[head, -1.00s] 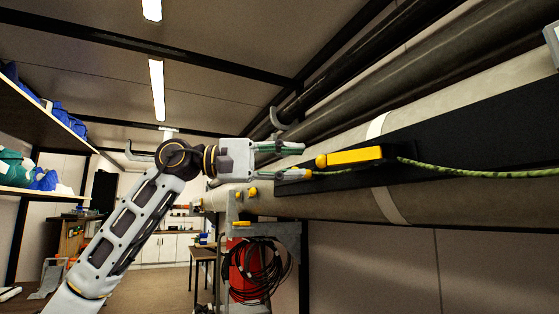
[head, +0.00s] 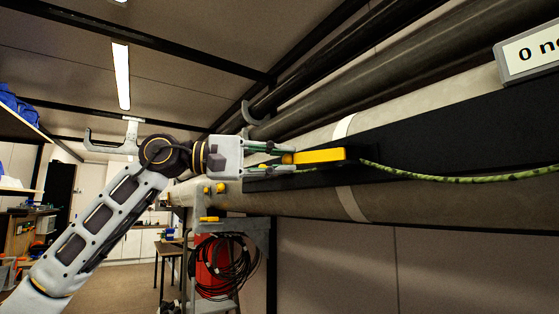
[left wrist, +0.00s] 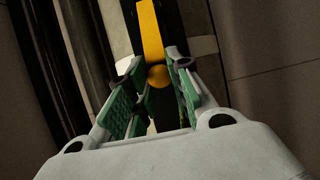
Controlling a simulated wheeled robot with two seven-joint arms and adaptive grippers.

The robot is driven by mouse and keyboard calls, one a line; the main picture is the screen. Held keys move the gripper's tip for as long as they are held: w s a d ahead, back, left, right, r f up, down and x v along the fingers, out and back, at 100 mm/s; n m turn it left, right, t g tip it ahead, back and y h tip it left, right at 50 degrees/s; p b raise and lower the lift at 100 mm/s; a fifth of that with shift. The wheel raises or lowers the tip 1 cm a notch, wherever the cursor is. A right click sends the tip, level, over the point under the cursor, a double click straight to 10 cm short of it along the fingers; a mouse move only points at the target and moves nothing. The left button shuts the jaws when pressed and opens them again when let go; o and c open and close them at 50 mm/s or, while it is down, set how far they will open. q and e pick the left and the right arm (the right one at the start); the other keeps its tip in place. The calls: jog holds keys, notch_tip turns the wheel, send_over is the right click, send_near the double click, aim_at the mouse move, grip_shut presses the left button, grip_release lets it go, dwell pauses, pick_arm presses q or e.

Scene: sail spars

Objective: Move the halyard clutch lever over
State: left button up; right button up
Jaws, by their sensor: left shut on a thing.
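The halyard clutch lever (head: 322,156) is a yellow bar with a round knob at its left end. It lies along a black plate on the big grey spar. In the left wrist view the yellow bar (left wrist: 150,32) points away from me, with its knob (left wrist: 158,76) between the green-padded fingers. My left gripper (head: 284,158) comes in from the left and is shut on the knob end of the lever. A green rope (head: 450,178) runs right from the lever. My right gripper does not show.
The black plate (head: 470,130) and the spar (head: 400,205) fill the right side. Darker tubes (head: 370,75) run above them. A grey display (head: 528,52) shows at the upper right. Coiled black cable (head: 225,268) hangs below the spar. The floor at lower left looks open.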

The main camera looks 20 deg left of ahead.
pick_arm(q)
jog(key=shift+w, duration=0.2)
jog(key=shift+w+d+p, duration=0.2)
jog(key=shift+w+p, duration=0.2)
jog(key=shift+w, duration=0.2)
jog(key=shift+w+d+p, duration=0.2)
jog(key=shift+w+p, duration=0.15)
jog(key=shift+w, duration=0.2)
jog(key=shift+w+d, duration=0.15)
jog(key=shift+w, duration=0.1)
jog(key=shift+w+d+r+p, duration=0.1)
jog(key=shift+w+d+p, duration=0.1)
jog(key=shift+w+p, duration=0.15)
jog(key=o, duration=0.9)
jog(key=shift+w, duration=0.1)
